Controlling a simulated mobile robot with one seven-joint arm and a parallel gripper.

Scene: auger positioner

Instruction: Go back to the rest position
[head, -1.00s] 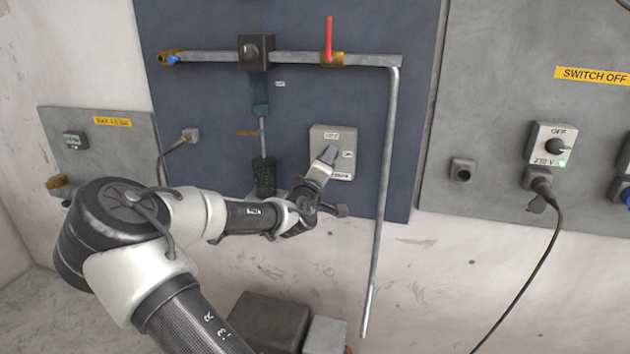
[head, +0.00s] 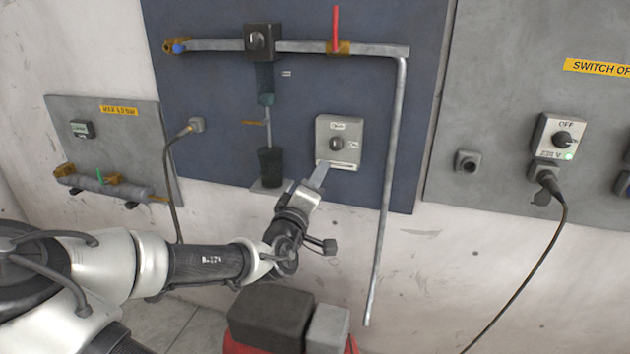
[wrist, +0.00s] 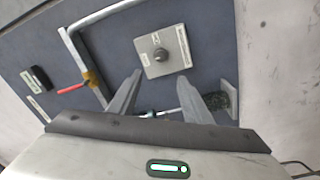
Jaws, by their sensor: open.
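My gripper (head: 318,176) is in the head view just below the grey box with a rotary knob (head: 338,143) on the blue panel. In the wrist view my two fingers (wrist: 160,98) are spread apart with nothing between them. The knob box (wrist: 163,50) shows beyond the fingertips there, apart from them. My arm reaches in from the lower left of the head view.
The blue panel (head: 210,110) carries a pipe with a red-handled valve (head: 336,30) and a dark cylinder (head: 270,167). A grey panel with a switch (head: 562,138) and plugged cable is at right. A dark box (head: 270,315) stands below my arm.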

